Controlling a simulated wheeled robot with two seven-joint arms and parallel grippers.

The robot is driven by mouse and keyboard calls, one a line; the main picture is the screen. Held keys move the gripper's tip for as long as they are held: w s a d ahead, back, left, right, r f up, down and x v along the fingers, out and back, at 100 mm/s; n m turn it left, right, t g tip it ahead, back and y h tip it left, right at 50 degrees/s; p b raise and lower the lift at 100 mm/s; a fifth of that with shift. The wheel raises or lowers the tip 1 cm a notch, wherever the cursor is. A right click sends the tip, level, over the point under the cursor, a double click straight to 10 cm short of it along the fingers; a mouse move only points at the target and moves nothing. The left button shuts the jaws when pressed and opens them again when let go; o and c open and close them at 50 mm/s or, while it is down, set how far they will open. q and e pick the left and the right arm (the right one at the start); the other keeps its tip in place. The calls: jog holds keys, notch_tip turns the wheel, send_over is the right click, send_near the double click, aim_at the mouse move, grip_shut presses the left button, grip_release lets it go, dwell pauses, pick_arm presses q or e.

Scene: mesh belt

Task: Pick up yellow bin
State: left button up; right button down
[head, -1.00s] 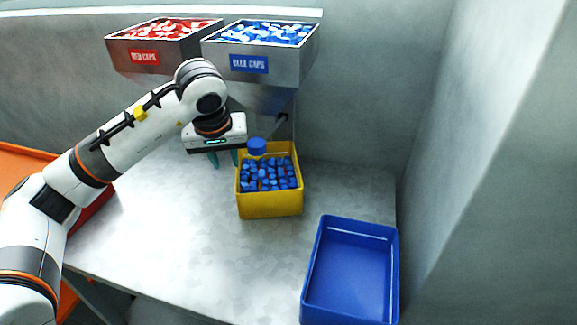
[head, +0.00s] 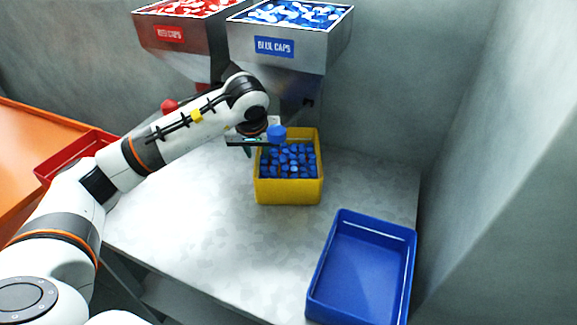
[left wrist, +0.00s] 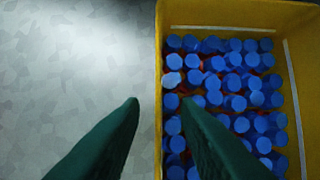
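The yellow bin (head: 289,192) stands on the grey metal table under the blue-caps hopper and holds many blue caps (head: 289,161). My left gripper (head: 256,149) is at the bin's left rim, and my arm partly hides its fingers in the head view. In the left wrist view, the two dark green fingers (left wrist: 159,104) are apart. The bin's left wall (left wrist: 159,55) lies between them, one finger outside over the table and the other inside over the caps (left wrist: 225,85). Whether the fingers touch the wall cannot be told. My right gripper is not in view.
A blue tray (head: 411,270), empty, stands at the table's front right. A blue knob (head: 277,133) hangs just above the bin under the blue-caps hopper (head: 285,48). A red-caps hopper (head: 172,38) and red tray (head: 62,172) are left. The table (head: 200,215) is clear in front.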

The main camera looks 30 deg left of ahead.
pick_arm(q)
jog(key=x, duration=0.3)
jog(key=shift+a+f, duration=0.1)
jog(key=shift+f, duration=0.1)
jog(key=shift+c, duration=0.3)
grip_shut()
jog(key=shift+r, duration=0.2)
